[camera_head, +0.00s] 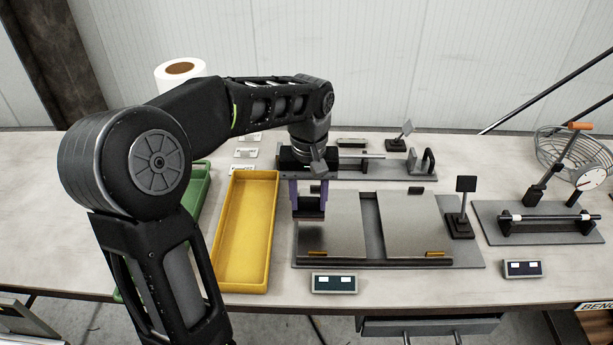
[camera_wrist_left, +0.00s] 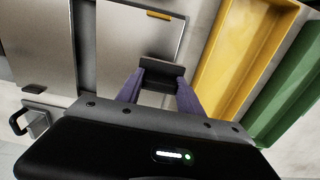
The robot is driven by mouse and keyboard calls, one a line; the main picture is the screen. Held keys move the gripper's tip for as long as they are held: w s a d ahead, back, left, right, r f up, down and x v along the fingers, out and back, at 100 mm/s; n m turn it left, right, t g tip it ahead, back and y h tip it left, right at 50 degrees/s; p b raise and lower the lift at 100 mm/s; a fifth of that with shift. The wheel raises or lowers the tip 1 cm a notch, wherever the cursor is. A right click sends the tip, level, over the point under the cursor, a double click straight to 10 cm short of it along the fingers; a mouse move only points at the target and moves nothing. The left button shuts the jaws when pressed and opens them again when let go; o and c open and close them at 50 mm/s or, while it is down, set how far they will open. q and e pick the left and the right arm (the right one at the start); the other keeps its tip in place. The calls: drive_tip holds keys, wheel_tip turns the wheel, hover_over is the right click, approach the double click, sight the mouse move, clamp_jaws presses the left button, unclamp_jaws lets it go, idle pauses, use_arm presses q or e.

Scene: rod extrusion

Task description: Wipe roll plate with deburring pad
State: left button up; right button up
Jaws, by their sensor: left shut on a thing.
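The roll plate is a pair of flat steel plates, left (camera_head: 333,229) and right (camera_head: 416,226), on a dark base in the middle of the bench. In the left wrist view they show as a near plate (camera_wrist_left: 122,42) and a farther one (camera_wrist_left: 40,50). My left gripper (camera_head: 308,205) points down with purple fingers over the left plate's far left corner. It is shut on the dark deburring pad (camera_wrist_left: 161,74), which also shows brownish at the fingertips (camera_head: 309,214). I cannot tell whether the pad touches the plate. My right gripper is not in view.
A yellow tray (camera_head: 219,251) stands left of the plates, with a green tray (camera_head: 194,206) beyond it. Small displays (camera_head: 334,283) lie in front. A black stand (camera_head: 461,223) is at the right, near a rod gauge fixture (camera_head: 550,225) and wire basket (camera_head: 562,148).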

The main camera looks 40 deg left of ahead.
use_arm(q)
wheel_tip(320, 180, up, 3)
drive_tip(key=shift+a+f+p, duration=0.1)
drive_tip(key=shift+a+p, duration=0.05)
drive_tip(key=shift+p, duration=0.8)
drive_tip(key=shift+r+p, duration=0.8)
drive_tip(key=shift+r, duration=0.2)
drive_tip(key=shift+f, duration=0.1)
